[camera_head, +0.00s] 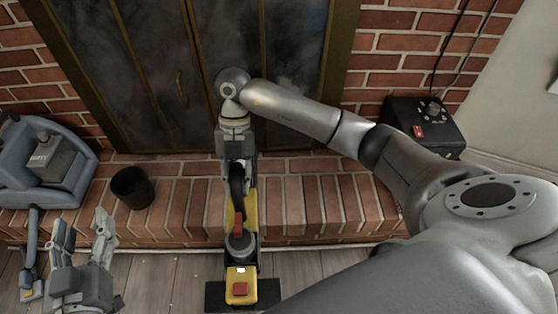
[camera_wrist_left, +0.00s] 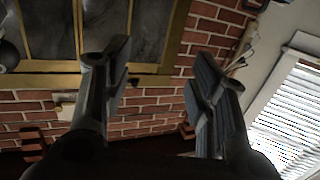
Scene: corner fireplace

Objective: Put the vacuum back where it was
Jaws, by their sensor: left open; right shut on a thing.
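The yellow and black upright vacuum (camera_head: 249,209) is in the middle of the head view, in front of the brick hearth. Its wide dark foot (camera_head: 215,294) is at the bottom, over the wooden floor; I cannot tell whether it touches. My right gripper (camera_head: 236,152) is shut on the upper part of the vacuum, and its fingers hide part of it. My left gripper (camera_head: 82,240) is open and empty at the lower left, well apart from the vacuum. Its two spread fingers also show in the left wrist view (camera_wrist_left: 160,85), with nothing between them.
A blue cleaning machine (camera_head: 75,180) stands at the left on the hearth. A dark cup (camera_head: 132,187) stands on the brick hearth (camera_head: 310,205) beside it. A black box with a red switch (camera_head: 425,125) is at the right. The glass fireplace doors (camera_head: 180,50) are behind.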

